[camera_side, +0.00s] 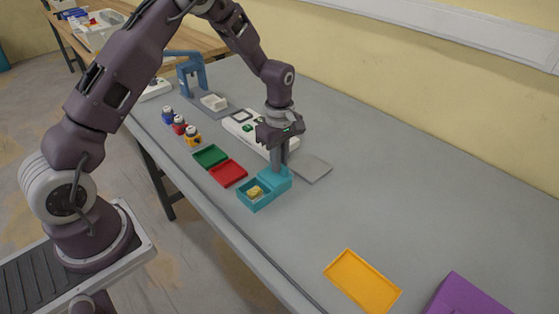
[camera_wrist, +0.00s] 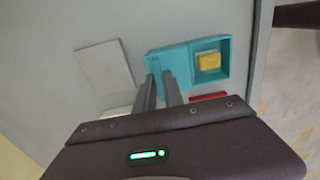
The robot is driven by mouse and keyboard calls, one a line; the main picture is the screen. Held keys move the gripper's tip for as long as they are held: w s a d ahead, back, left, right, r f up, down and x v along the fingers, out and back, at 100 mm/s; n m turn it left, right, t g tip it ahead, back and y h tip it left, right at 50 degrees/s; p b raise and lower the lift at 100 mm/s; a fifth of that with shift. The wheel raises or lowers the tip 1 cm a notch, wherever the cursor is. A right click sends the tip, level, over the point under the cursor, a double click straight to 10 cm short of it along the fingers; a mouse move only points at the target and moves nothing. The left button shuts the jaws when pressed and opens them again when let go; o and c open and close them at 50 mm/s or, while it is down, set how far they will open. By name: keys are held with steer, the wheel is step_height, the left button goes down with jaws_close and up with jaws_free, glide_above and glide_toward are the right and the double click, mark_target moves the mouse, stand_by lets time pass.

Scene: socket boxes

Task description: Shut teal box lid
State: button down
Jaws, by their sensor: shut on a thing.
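The teal box (camera_side: 262,201) stands on the grey table in the middle of the side view, and it shows in the wrist view (camera_wrist: 227,72). Its near end is open, with a yellow block (camera_side: 254,191) inside. The teal lid (camera_side: 280,182) is at the end farther from the open compartment; in the wrist view it is the flat left part (camera_wrist: 158,58). My gripper (camera_side: 279,168) points down at the lid, shut on a part of it. The fingers (camera_wrist: 162,80) hide the gripped part.
A grey plate (camera_side: 314,168) lies close behind the box. A red tray (camera_side: 228,174) and a green tray (camera_side: 210,156) are to its left. A white device (camera_side: 246,130) stands behind. An orange tray (camera_side: 362,281) and purple box (camera_side: 468,297) are at front right; table between is clear.

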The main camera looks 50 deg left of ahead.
steer(key=s, duration=0.7)
steer(key=shift+s, duration=0.25)
steer(key=c, duration=1.5)
jaws_free()
steer(key=shift+o, duration=0.3)
steer(key=shift+r, duration=0.15)
step_height(320, 180, up, 7)
